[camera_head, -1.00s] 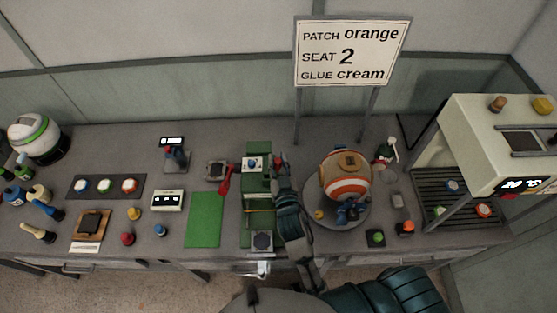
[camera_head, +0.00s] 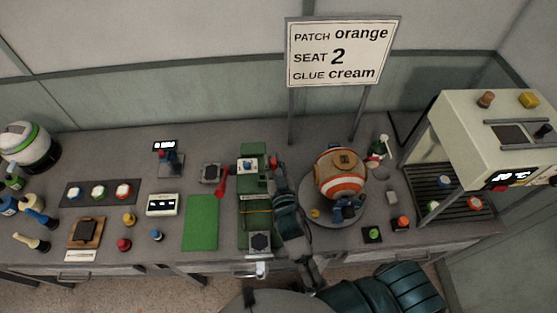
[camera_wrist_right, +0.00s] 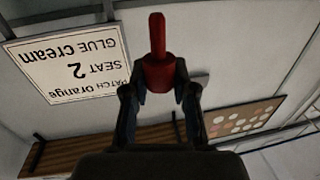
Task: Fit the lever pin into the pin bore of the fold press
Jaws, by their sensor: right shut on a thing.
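The fold press (camera_head: 256,211) is the long green device at the middle of the bench, with a red lever (camera_head: 222,180) at its left side. My right gripper (camera_head: 274,164) is at the press's upper right side, pointing toward the back. In the right wrist view my right gripper (camera_wrist_right: 160,90) is shut on the red lever pin (camera_wrist_right: 158,68), whose thin end sticks out beyond the fingertips. In the head view the pin is mostly hidden and very small. I cannot make out the pin bore or whether the pin touches the press. My left gripper is not in view.
An orange and white ball (camera_head: 341,174) sits on a round stand right of my arm. A green mat (camera_head: 201,222) lies left of the press. A sign (camera_head: 340,52) stands behind. A cream machine (camera_head: 479,135) stands at the right. Several small coloured parts lie around.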

